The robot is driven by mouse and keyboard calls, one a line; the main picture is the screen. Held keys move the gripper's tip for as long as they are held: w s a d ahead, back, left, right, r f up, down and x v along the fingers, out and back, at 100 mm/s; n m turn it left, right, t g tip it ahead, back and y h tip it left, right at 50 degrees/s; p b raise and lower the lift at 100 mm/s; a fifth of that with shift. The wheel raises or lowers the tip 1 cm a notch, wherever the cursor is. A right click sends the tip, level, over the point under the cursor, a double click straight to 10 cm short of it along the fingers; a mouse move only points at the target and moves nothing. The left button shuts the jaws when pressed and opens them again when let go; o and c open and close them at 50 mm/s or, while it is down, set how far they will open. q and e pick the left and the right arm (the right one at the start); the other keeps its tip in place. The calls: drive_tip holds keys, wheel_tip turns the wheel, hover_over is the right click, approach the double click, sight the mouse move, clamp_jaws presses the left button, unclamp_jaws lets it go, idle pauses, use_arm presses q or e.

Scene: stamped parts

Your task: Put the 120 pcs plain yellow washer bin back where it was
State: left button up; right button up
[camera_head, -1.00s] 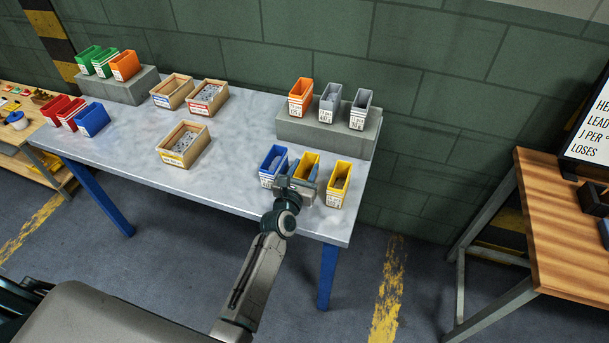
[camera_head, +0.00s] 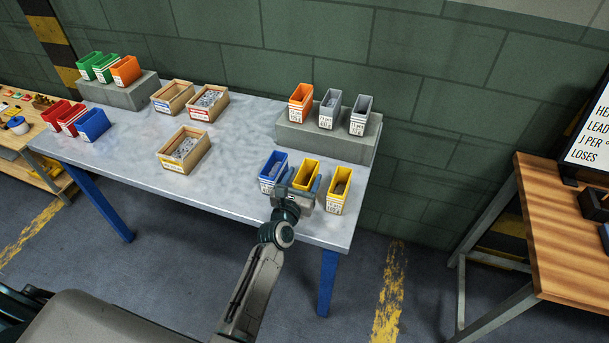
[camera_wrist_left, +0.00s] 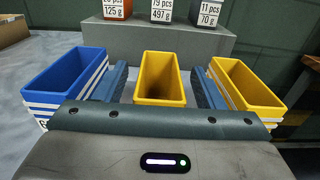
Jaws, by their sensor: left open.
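A yellow bin (camera_head: 306,170) stands on the table's front right, between a blue bin (camera_head: 272,170) and another yellow bin (camera_head: 340,184). Its front label is hidden behind my left gripper, so I cannot read it. My left gripper (camera_head: 301,184) is open, with one finger on each side of the middle yellow bin. In the left wrist view the middle yellow bin (camera_wrist_left: 160,78) sits between the fingers, with gaps showing on both sides. The blue bin (camera_wrist_left: 65,78) and the right yellow bin (camera_wrist_left: 245,88) are outside the fingers. My right gripper is out of view.
A grey block (camera_head: 330,143) behind carries an orange bin (camera_head: 301,100) and two grey bins. Several wooden boxes, including one with metal parts (camera_head: 184,152), stand mid-table. Red, blue, green and orange bins are at the left. The table's front middle (camera_head: 220,185) is clear.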

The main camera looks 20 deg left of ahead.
use_arm(q)
drive_tip(key=s, duration=0.5)
drive_tip(key=s+b, duration=0.1)
drive_tip(key=s, duration=0.4)
drive_tip(key=shift+s+a+r, duration=0.1)
drive_tip(key=shift+s+a, duration=0.1)
drive_tip(key=shift+s, duration=0.15)
